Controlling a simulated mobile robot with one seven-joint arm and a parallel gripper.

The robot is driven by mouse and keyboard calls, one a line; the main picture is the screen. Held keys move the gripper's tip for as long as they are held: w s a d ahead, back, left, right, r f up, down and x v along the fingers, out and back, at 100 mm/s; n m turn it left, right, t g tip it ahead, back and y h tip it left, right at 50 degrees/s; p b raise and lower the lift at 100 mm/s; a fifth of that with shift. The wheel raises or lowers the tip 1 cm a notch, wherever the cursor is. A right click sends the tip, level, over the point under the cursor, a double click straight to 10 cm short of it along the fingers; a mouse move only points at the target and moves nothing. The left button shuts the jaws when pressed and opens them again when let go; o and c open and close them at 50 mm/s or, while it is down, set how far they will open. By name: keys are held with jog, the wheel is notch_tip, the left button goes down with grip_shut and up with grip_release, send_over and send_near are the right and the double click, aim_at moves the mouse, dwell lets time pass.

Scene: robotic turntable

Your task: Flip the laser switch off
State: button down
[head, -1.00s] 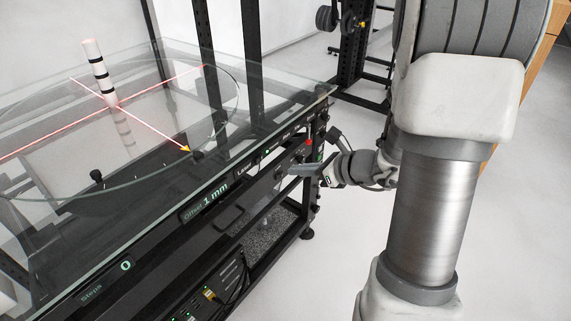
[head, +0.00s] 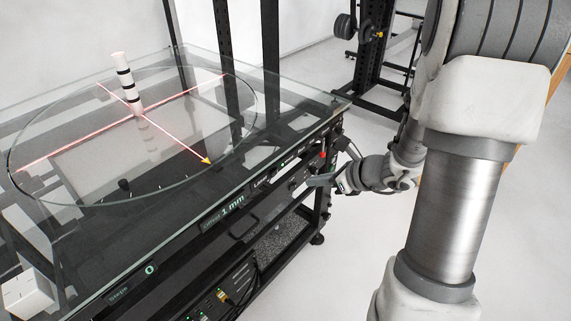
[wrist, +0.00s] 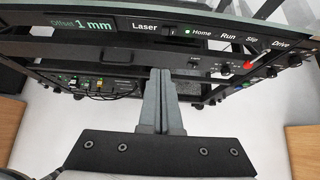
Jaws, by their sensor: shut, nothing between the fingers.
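The laser switch (wrist: 171,31) is a small black rocker right of the word "Laser" on the turntable's front panel (wrist: 120,25) in the wrist view. Red laser lines (head: 175,136) cross on the glass turntable in the head view. My gripper (wrist: 160,72) is shut and empty, its fingertips just below the switch in the picture, apart from it as far as I can tell. In the head view my gripper (head: 312,182) is beside the front panel. The switch is too small to make out there.
A banded white post (head: 127,83) stands on the round glass plate (head: 60,190). A white box (head: 27,294) is at lower left.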

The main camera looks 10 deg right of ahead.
aim_at(274, 172)
jog(key=shift+w+r+g+h+p, duration=0.5)
jog(key=shift+r+p, duration=0.3)
jog(key=shift+p, duration=0.85)
jog(key=shift+f, duration=0.1)
jog(key=r+b+x, duration=0.1)
jog(key=x, duration=0.5)
jog(key=w+a+r+b+x, duration=0.1)
jog(key=x, duration=0.5)
jog(key=shift+w+a+f+b, duration=0.2)
jog(key=shift+w+a+b, duration=0.15)
jog(key=shift+w, duration=0.15)
jog(key=shift+f, duration=0.1)
